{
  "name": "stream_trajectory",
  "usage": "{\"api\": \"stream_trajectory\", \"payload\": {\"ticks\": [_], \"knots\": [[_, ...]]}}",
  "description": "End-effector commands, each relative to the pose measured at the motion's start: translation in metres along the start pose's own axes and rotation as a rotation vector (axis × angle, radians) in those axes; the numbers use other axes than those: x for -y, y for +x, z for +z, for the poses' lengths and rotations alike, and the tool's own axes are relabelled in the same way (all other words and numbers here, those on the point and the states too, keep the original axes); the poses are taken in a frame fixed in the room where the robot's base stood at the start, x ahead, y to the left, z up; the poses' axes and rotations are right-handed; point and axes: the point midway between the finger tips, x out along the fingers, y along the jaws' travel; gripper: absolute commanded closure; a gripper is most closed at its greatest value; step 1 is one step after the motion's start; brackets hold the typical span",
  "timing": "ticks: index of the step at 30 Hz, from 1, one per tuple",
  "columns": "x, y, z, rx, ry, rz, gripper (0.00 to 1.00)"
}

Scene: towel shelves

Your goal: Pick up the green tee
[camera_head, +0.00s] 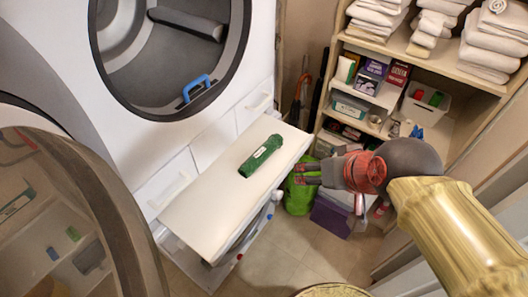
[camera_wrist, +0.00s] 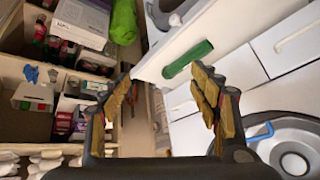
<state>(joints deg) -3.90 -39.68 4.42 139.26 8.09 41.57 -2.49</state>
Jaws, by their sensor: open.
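My gripper (camera_head: 307,173) is open and empty. In the head view it is to the right of the tee, past the shelf's right edge, apart from the tee. In the wrist view the open fingers (camera_wrist: 164,84) spread wide with nothing between them.
A wooden shelf unit (camera_head: 435,65) with folded towels and boxes stands at the right. A bright green bag (camera_head: 300,192) and a purple box (camera_head: 331,216) are on the floor below my gripper. A round machine door (camera_head: 95,240) stands open at the left. Most of the pull-out shelf is clear.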

Motion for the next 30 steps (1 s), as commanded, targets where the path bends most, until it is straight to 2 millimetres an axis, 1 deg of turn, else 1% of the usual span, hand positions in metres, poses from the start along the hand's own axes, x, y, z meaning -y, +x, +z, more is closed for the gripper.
{"api": "stream_trajectory", "payload": {"ticks": [1, 5, 8, 11, 12, 14, 15, 18, 21, 23, 26, 30], "knots": [[0.01, 0.003, -0.013, -0.016, 0.001, -0.026, 0.38], [0.038, 0.013, -0.049, -0.083, 0.018, -0.094, 0.38], [0.062, 0.022, -0.082, -0.142, 0.043, -0.148, 0.38], [0.091, 0.034, -0.121, -0.214, 0.084, -0.201, 0.38], [0.103, 0.04, -0.138, -0.248, 0.11, -0.22, 0.38], [0.121, 0.051, -0.165, -0.302, 0.154, -0.238, 0.38], [0.132, 0.06, -0.182, -0.338, 0.187, -0.242, 0.38], [0.151, 0.085, -0.214, -0.422, 0.276, -0.217, 0.38], [0.158, 0.111, -0.23, -0.489, 0.356, -0.148, 0.38], [0.159, 0.124, -0.232, -0.518, 0.393, -0.099, 0.38], [0.156, 0.14, -0.229, -0.554, 0.437, -0.018, 0.38], [0.15, 0.158, -0.216, -0.584, 0.474, 0.091, 0.38]]}}
